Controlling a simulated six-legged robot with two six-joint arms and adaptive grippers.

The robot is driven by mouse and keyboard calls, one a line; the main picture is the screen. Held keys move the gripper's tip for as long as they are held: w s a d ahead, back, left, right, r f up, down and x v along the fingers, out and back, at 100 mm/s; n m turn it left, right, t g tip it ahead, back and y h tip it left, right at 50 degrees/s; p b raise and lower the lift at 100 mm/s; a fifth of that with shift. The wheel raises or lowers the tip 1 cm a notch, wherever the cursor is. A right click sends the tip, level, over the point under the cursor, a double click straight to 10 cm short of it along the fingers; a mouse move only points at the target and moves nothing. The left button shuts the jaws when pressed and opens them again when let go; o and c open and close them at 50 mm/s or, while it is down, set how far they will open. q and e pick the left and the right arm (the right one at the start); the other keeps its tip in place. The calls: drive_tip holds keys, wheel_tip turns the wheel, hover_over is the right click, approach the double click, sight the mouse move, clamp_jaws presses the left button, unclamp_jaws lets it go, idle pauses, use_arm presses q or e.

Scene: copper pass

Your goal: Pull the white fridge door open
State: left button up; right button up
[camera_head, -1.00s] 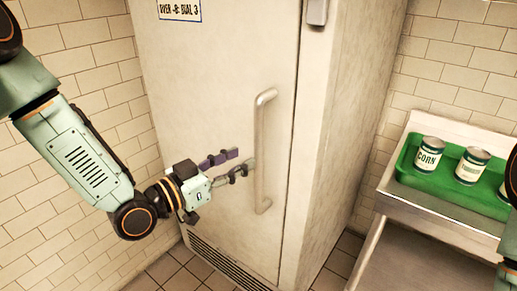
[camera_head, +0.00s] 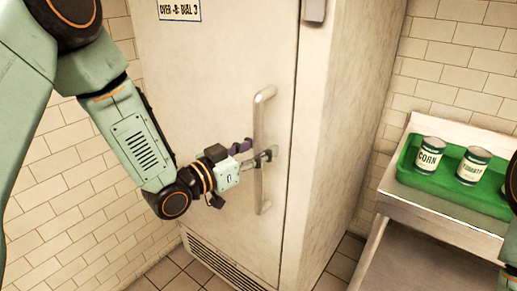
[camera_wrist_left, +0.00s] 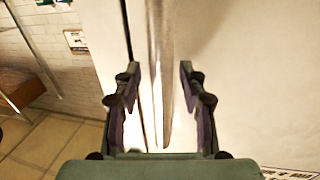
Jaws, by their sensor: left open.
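The white fridge door (camera_head: 215,75) is shut, with a long vertical bar handle (camera_head: 260,120) near its right edge.
A steel counter (camera_head: 400,208) stands right of the fridge. A green tray (camera_head: 425,182) on it holds a corn can (camera_head: 429,155) and a second can (camera_head: 472,166). A tiled wall is close on the left. A vent grille (camera_head: 222,265) runs along the fridge bottom.

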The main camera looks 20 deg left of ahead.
use_arm(q)
drive_tip(key=shift+a, duration=0.1)
drive_tip(key=shift+c, duration=1.2)
clamp_jaws()
drive_tip(key=shift+w, duration=0.1)
